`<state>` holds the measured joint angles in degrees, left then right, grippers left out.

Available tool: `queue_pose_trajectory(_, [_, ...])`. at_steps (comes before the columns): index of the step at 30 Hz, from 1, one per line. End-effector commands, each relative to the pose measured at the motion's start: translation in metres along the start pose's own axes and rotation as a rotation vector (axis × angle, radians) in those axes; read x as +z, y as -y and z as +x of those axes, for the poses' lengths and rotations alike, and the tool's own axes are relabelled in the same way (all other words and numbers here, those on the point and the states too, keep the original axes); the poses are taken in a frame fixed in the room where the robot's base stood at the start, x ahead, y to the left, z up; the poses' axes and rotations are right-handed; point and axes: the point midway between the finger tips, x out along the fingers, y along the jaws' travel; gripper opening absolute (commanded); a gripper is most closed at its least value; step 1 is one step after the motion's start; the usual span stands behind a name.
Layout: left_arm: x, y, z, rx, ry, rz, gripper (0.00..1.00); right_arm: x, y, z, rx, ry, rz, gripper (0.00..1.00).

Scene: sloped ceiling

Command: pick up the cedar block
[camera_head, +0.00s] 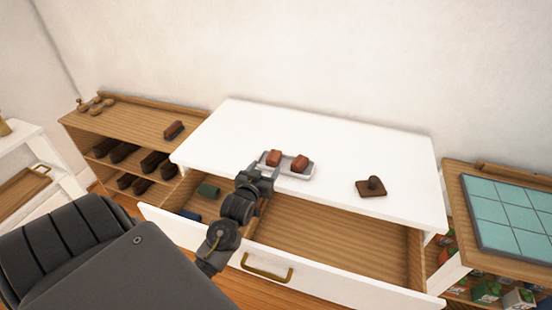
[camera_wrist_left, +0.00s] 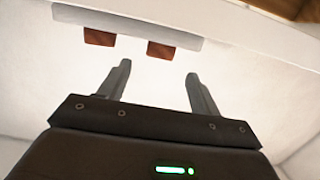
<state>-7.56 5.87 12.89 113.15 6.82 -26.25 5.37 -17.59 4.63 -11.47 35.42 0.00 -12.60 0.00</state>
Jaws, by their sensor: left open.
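Two reddish-brown blocks lie in a small white tray (camera_head: 289,174) on the white dresser top. The left block (camera_head: 273,158) and the right block (camera_head: 300,163) look alike, and I cannot tell which is the cedar block. My left gripper (camera_head: 263,171) is open at the tray's near left side, with nothing between its fingers. In the left wrist view the two blocks (camera_wrist_left: 99,37) (camera_wrist_left: 160,50) show beyond the open fingertips (camera_wrist_left: 157,72), against the tray (camera_wrist_left: 125,20). My right gripper is not in view.
A brown stamp-like piece with a knob (camera_head: 371,187) sits on the dresser's right part. The drawer (camera_head: 330,240) below is open, with green and blue items at its left. A shoe rack (camera_head: 140,121) stands left. A tiled-top stand (camera_head: 505,208) stands right.

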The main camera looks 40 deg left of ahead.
Motion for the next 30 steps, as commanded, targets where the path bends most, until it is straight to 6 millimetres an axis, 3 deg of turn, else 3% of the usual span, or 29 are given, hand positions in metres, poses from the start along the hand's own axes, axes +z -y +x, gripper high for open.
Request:
queue_pose_trajectory(5, [-0.002, 0.001, 0.027, -0.001, 0.001, -0.001, 0.64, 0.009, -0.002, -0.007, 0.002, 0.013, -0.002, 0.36])
queue_pose_trajectory(15, [-0.002, -0.002, 0.043, 0.002, 0.003, 0.0, 0.64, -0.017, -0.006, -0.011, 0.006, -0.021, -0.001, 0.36])
queue_pose_trajectory(24, [-0.004, -0.005, 0.083, 0.004, 0.003, 0.0, 0.64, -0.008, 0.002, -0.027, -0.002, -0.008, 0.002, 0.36])
queue_pose_trajectory(30, [-0.002, -0.005, 0.09, 0.004, 0.003, 0.001, 0.64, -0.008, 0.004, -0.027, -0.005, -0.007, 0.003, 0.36])
